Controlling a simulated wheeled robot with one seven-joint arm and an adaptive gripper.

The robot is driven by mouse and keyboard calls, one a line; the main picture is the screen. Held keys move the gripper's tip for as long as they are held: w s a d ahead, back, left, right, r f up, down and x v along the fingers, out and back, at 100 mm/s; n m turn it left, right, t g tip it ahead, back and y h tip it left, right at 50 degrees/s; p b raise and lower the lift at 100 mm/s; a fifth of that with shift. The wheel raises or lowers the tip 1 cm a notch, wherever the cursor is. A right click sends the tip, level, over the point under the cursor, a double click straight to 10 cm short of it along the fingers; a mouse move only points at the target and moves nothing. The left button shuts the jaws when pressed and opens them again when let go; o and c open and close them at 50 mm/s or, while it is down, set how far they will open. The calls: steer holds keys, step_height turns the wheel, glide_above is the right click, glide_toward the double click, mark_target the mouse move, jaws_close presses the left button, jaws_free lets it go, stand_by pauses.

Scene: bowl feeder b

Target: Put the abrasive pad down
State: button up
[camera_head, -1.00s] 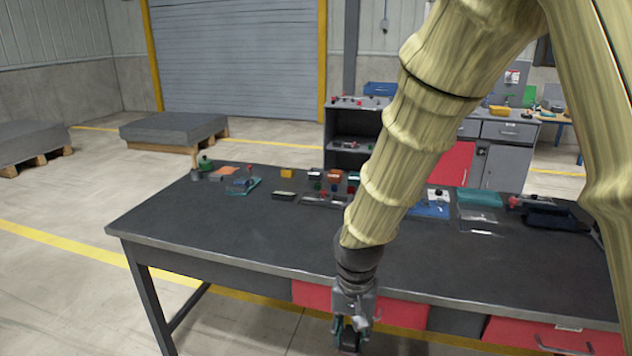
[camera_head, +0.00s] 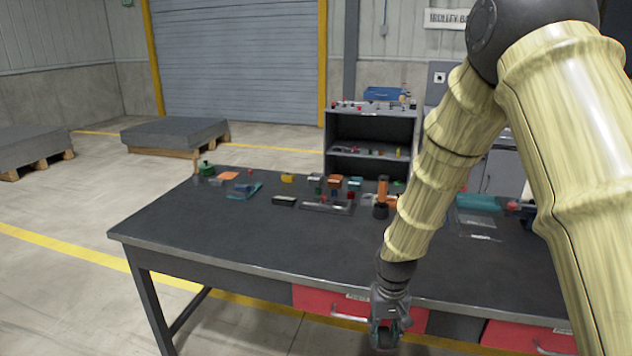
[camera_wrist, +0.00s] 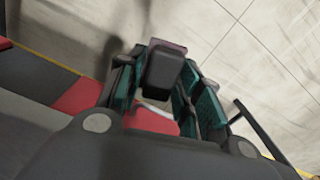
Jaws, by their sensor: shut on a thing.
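My gripper (camera_head: 388,322) hangs in front of the workbench (camera_head: 230,228), below the level of its top, before the red drawers. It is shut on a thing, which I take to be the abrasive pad. In the head view, the held thing is too small and dark to make out clearly.
A red drawer (camera_head: 345,307) lies behind my gripper. Small parts and trays, among them a dark tray (camera_head: 284,200) and an orange-topped bottle (camera_head: 382,190), stand along the bench's back. The bench's front and left middle are clear. Shelves (camera_head: 372,135) stand behind.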

steer(key=shift+w+d+f, duration=0.2)
steer(key=shift+d+f, duration=0.15)
steer(key=shift+d, duration=0.05)
steer(key=s+f, duration=0.6)
steer(key=f, duration=0.2)
steer(key=shift+d, duration=0.2)
steer(key=shift+f, duration=0.1)
